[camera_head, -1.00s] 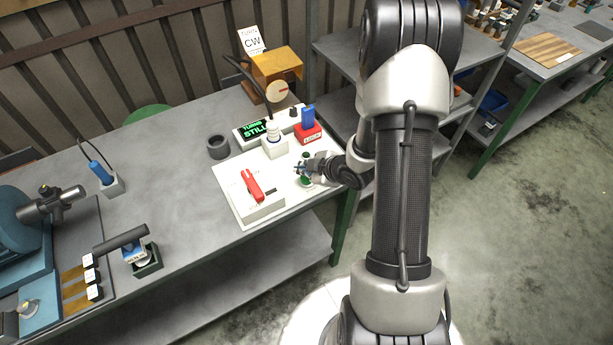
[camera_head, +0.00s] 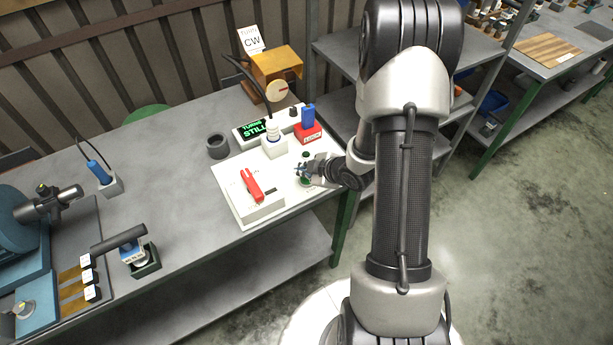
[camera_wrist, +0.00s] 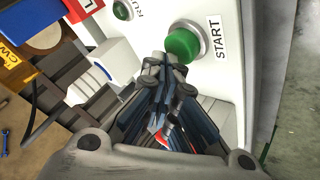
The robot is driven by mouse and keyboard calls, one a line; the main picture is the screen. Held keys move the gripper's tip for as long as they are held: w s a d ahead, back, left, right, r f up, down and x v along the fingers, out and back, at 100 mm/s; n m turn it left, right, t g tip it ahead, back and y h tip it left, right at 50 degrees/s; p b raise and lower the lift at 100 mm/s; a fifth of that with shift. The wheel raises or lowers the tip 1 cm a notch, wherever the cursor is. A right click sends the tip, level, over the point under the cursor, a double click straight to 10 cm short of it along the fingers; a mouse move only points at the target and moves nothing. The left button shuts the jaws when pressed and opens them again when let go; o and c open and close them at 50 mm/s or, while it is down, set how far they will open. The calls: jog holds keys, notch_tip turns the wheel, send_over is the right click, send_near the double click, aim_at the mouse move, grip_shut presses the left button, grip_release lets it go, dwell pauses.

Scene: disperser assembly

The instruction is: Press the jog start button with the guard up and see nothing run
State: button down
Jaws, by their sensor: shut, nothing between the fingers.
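The green START button (camera_wrist: 184,44) sits on the white panel (camera_head: 228,186) and shows in the wrist view with its START label (camera_wrist: 215,37). My gripper (camera_head: 302,170) is over the panel's right side. In the wrist view my gripper's closed fingertips (camera_wrist: 164,68) are empty and just beside and below the button; I cannot tell whether they touch it. The RUN lamp (camera_wrist: 122,10) looks dark green. The display (camera_head: 256,129) shows green text reading STILL. I cannot tell which part is the guard; an orange box (camera_head: 277,62) with a dial (camera_head: 277,91) stands behind.
A white ribbed piece (camera_head: 273,132) and a red holder with a blue block (camera_head: 308,117) stand behind my gripper. A dark ring (camera_head: 217,147) is to the left.

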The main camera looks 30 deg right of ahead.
aim_at(305, 179)
jog(key=shift+f+b, duration=0.9)
dwell(0.6)
jog(key=shift+r, duration=0.1)
jog(key=shift+r+p, duration=1.05)
jog(key=shift+r, duration=0.2)
jog(key=shift+r+p, duration=1.95)
jog(key=shift+r, duration=0.55)
